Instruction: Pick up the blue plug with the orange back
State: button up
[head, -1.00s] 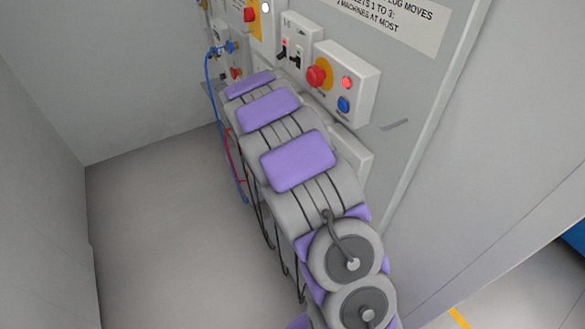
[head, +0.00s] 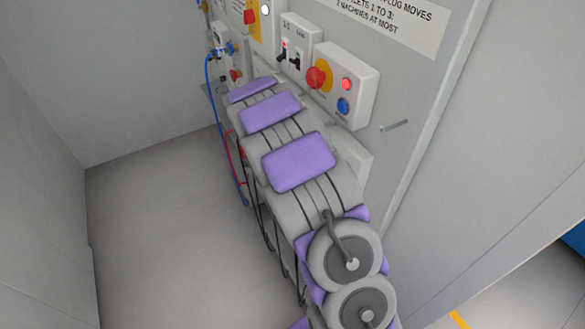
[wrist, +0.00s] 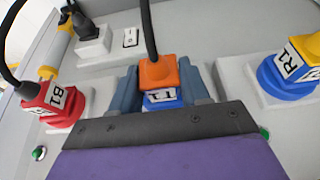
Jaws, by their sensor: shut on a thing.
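The blue plug with the orange back (wrist: 158,76) is in the middle of the wrist view, with a black cable rising from its orange back. Its blue front bears a white label that reads upside down. My gripper (wrist: 162,92) has one grey-blue finger on each side of this plug and is shut on it. The plug's front end is hidden behind the gripper body, so I cannot tell whether it sits in a socket. In the head view my arm hides the gripper and this plug.
In the wrist view a red plug (wrist: 58,101) stands at left and a blue plug with a yellow back (wrist: 290,75) at right, both near my gripper. In the head view a control box (head: 345,85) with a red knob juts from the panel beside my arm.

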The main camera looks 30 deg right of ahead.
jog(key=shift+w+a+r, duration=0.15)
jog(key=shift+a+r, duration=0.15)
jog(key=shift+r, duration=0.2)
jog(key=a+r, duration=0.2)
jog(key=a, duration=0.2)
jog(key=a+r+p, duration=0.1)
jog(key=a+r, duration=0.1)
jog(key=a, duration=0.2)
jog(key=a+r+p, duration=0.1)
jog(key=a+r, duration=0.2)
jog(key=a, duration=0.2)
jog(key=shift+s, duration=0.3)
grip_shut()
jog(key=shift+a, duration=0.15)
jog(key=o, duration=0.5)
grip_release()
jog(key=shift+a, duration=0.25)
jog(key=shift+c, duration=1.2)
jog(key=shift+d, duration=0.25)
grip_shut()
jog(key=shift+s+a+b, duration=0.1)
jog(key=shift+a+b, duration=0.55)
jog(key=shift+a, duration=1.05)
